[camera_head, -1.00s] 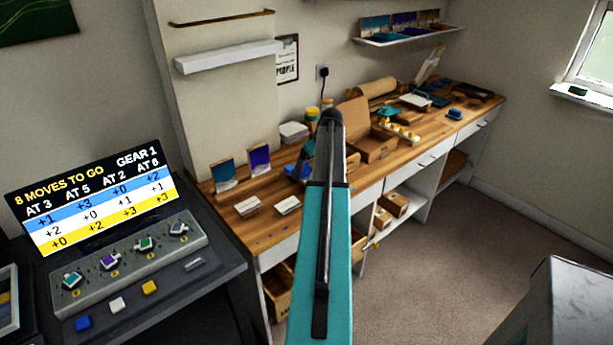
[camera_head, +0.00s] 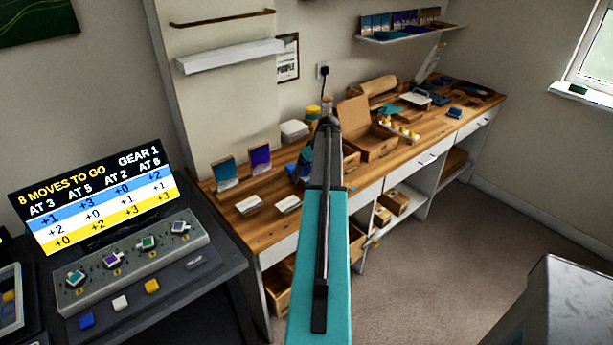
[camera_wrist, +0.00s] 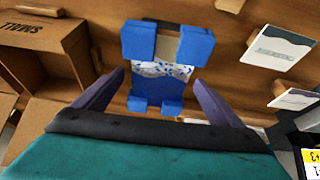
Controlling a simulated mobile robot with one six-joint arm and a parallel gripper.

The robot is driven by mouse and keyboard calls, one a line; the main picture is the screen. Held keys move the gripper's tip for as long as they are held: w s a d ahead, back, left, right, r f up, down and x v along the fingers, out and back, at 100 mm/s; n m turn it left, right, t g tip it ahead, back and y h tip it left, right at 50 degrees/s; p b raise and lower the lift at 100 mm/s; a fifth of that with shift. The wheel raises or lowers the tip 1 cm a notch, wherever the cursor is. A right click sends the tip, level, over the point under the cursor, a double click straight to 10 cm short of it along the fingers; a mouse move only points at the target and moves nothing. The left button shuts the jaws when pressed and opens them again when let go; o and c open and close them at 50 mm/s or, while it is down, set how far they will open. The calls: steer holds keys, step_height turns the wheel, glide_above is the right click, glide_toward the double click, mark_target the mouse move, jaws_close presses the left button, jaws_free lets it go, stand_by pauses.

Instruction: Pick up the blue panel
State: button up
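The blue panel (camera_wrist: 150,84), with a white and speckled band across it, lies between blue blocks at its ends, in the middle of the wrist view. My gripper (camera_wrist: 159,77) is open, with one dark purple finger on each side of the panel. Gaps show between the fingers and the panel; I cannot tell the height difference. In the head view, bright blue (camera_head: 290,170) shows at the bench beside my arm, which hides most of that spot and my gripper.
The wooden bench (camera_head: 400,155) carries a teal-and-white panel (camera_head: 225,172), a purple-and-white panel (camera_head: 259,158), small white cards (camera_head: 288,204) and an open cardboard box (camera_head: 368,142). A control console (camera_head: 135,255) with a screen stands at left.

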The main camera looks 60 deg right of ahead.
mark_target(306, 172)
steer(key=c, duration=1)
steer(key=shift+o, duration=0.2)
steer(key=shift+r, duration=0.15)
steer(key=shift+r+b, duration=0.75)
steer(key=shift+r, duration=0.65)
steer(key=shift+s+a+r, duration=0.15)
steer(key=shift+s+r, duration=0.05)
steer(key=s+a+r+b, duration=0.1)
steer(key=s+a+b, duration=0.2)
steer(key=s+a, duration=0.7)
steer(key=shift+s+r+b, duration=0.25)
steer(key=shift+s+b, duration=0.15)
steer(key=shift+s, duration=0.5)
steer(key=shift+w, duration=0.1)
